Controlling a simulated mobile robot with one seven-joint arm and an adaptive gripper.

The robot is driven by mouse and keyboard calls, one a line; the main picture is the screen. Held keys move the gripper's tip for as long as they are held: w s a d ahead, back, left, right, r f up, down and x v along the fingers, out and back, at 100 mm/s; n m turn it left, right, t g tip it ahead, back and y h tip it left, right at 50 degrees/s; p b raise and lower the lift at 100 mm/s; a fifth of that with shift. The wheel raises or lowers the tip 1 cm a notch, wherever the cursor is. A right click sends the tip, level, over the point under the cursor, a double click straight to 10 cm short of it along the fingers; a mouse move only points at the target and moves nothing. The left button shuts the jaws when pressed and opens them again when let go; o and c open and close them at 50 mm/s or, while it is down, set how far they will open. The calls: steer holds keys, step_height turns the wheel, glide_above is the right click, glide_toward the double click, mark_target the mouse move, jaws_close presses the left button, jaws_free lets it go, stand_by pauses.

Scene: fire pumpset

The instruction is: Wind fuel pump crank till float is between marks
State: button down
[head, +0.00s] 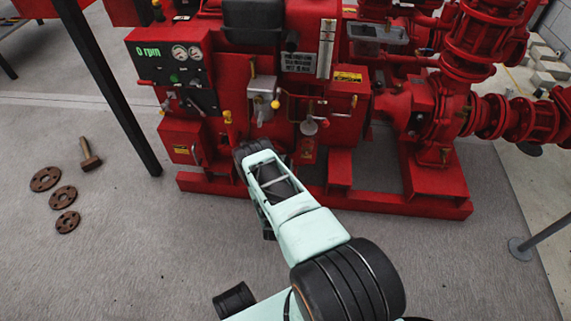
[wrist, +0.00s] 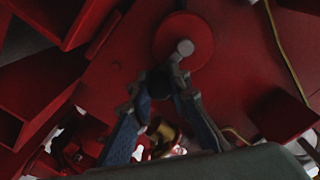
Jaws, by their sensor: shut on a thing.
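The red pumpset engine stands ahead, with an upright pale sight gauge (head: 325,48) on its front. The float and its marks are too small to make out. In the wrist view, a red round disc (wrist: 172,30) with a grey hub (wrist: 185,47) at its centre sits just beyond my fingertips. My gripper (wrist: 163,80) is shut on a dark piece beside this hub, which looks like the fuel pump crank; the fingers hide most of it. In the head view, my gripper (head: 252,148) is low at the engine front, and my wrist hides the crank.
A panel reading 0 rpm (head: 148,52) is at the upper left. A black post (head: 110,90) stands left. Red pipework (head: 470,110) fills the right.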

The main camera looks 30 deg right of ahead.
mark_target(286, 162)
steer(key=c, duration=1.8)
jaws_free()
steer(key=shift+r, duration=0.15)
step_height(286, 162, up, 10)
steer(key=shift+f, duration=0.1)
